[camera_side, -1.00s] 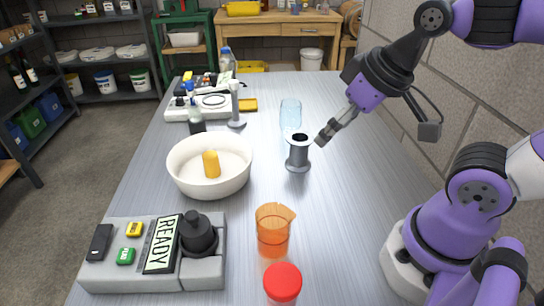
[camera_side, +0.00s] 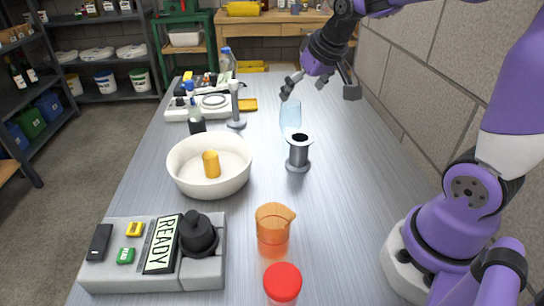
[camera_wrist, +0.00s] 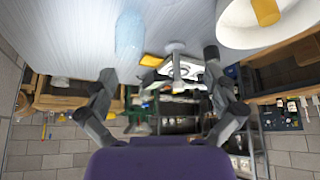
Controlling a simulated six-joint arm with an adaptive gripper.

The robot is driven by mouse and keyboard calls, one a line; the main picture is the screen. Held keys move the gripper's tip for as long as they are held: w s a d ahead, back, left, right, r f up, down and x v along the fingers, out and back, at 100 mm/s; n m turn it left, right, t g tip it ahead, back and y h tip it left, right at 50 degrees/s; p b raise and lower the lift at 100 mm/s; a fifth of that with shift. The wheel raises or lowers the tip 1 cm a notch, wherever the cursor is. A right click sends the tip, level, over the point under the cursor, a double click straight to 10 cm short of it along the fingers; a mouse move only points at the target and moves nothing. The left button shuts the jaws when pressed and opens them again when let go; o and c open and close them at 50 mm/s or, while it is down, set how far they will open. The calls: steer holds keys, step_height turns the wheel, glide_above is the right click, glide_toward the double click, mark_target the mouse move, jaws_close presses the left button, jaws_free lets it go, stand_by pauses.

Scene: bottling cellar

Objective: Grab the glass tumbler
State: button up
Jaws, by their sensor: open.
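The glass tumbler (camera_side: 290,116) is pale blue and see-through and stands on the metal bench, behind a grey flanged spool (camera_side: 298,153). In the wrist view the tumbler (camera_wrist: 130,38) shows at the top, left of centre, blurred and faint. My gripper (camera_side: 291,86) is open and empty. In the side view its fingertips are close to the tumbler's top rim; I cannot tell whether they touch it. In the wrist view my gripper's fingers (camera_wrist: 160,66) are spread wide, with the tumbler beyond them and nearer the left finger.
A white bowl (camera_side: 177,178) with a yellow-orange piece, a stand (camera_side: 236,108) and a dark bottle (camera_side: 196,122) are to the left. An orange beaker (camera_side: 272,232), a red-lidded jar (camera_side: 283,283) and a READY panel (camera_side: 94,278) are in front. The bench right of the tumbler is clear.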

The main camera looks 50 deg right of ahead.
steer(key=m, duration=0.1)
glide_toward(291, 115)
steer(key=w+d, duration=0.1)
steer(key=shift+m+h, duration=0.3)
steer(key=shift+h, duration=0.1)
steer(key=x, duration=0.6)
steer(key=shift+d, duration=0.15)
steer(key=x, duration=0.6)
steer(key=shift+s, duration=0.1)
steer(key=c, duration=1.1)
